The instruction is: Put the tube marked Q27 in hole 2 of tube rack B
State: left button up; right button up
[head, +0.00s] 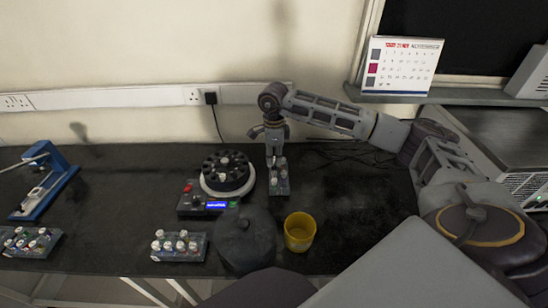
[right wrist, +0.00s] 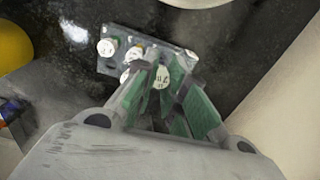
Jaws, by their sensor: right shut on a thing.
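My right gripper (head: 274,140) is above the rear end of a small grey tube rack (head: 284,190) right of the centrifuge. In the right wrist view its green-padded fingers (right wrist: 165,90) are shut on a white-capped tube (right wrist: 162,77). The cap mark is too blurred to read surely. Other white-capped tubes (right wrist: 106,47) stand in that rack (right wrist: 123,33). Two more grey racks with capped tubes stand at the front centre (head: 168,256) and front left (head: 20,251). I cannot read which rack is B or which tube is Q27. My left gripper is not in view.
A centrifuge (head: 228,174) with an open rotor stands left of the gripper. A dark round lid-like thing (head: 245,238) and a yellow cup (head: 300,232) stand in front. A blue device (head: 48,180) is at far left. The dark bench is clear at back left.

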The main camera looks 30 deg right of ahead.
pick_arm(q)
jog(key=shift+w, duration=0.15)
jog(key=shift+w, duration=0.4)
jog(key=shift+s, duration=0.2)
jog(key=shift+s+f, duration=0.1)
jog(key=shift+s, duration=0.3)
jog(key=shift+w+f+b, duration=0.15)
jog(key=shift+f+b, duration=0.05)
jog(key=shift+b, duration=0.15)
pick_arm(e)
jog(key=shift+f, duration=0.35)
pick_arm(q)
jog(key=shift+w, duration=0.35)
pick_arm(e)
jog(key=shift+f, duration=0.1)
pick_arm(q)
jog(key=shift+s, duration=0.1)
